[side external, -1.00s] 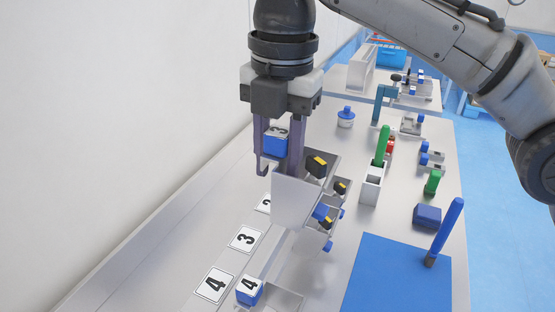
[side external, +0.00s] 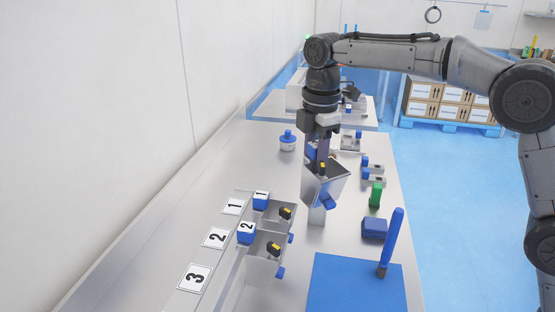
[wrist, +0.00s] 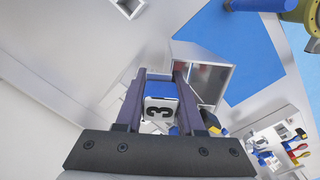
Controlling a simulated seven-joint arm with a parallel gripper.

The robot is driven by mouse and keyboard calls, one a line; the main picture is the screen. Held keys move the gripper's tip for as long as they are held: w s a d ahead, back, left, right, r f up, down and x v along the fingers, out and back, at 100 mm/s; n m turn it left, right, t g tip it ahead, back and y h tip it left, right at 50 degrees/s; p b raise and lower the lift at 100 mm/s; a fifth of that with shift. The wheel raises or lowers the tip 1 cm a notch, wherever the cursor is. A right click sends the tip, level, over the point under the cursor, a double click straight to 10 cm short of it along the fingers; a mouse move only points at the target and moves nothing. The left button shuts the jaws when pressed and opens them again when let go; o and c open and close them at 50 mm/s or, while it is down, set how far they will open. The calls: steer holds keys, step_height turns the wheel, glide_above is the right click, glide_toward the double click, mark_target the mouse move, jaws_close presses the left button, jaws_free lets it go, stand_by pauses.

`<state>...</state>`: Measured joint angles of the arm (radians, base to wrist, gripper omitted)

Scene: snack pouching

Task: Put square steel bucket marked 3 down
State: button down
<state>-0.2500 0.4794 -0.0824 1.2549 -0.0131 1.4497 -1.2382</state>
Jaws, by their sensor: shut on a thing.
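My gripper (side external: 322,150) is shut on the square steel bucket marked 3 (side external: 327,186), holding it by its blue tag block. The bucket hangs above the bench, tilted in the side view, with a blue tab at its lower right. In the wrist view the "3" tag (wrist: 160,112) sits between my fingers, and the open steel box (wrist: 208,78) shows to their right. The placard marked 3 (side external: 194,278) lies at the lower left, well away from the held bucket.
Bucket 1 (side external: 280,227) and bucket 2 (side external: 261,266) stand by placards 1 (side external: 233,206) and 2 (side external: 217,238). A blue mat (side external: 350,285), blue pen-like stick (side external: 392,243), green piece (side external: 376,195) and navy block (side external: 374,229) are to the right.

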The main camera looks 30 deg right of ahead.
steer(key=s+d+f+m, duration=0.1)
steer(key=d+f+m, duration=1.1)
steer(key=f+m, duration=0.15)
steer(key=s+a+r+n, duration=0.2)
steer(key=s+a+n, duration=0.7)
steer(key=n, duration=0.3)
steer(key=s+a+r+n, duration=0.2)
steer(key=s+a+n, duration=0.75)
steer(key=n, duration=0.25)
steer(key=shift+m, duration=0.25)
steer(key=shift+w+a+f, duration=0.1)
steer(key=shift+w+f, duration=0.15)
steer(key=shift+f, duration=1.3)
steer(key=shift+w+f, duration=0.2)
steer(key=shift+f, duration=1.35)
steer(key=shift+f, duration=0.55)
steer(key=shift+c, duration=2.2)
jaws_free()
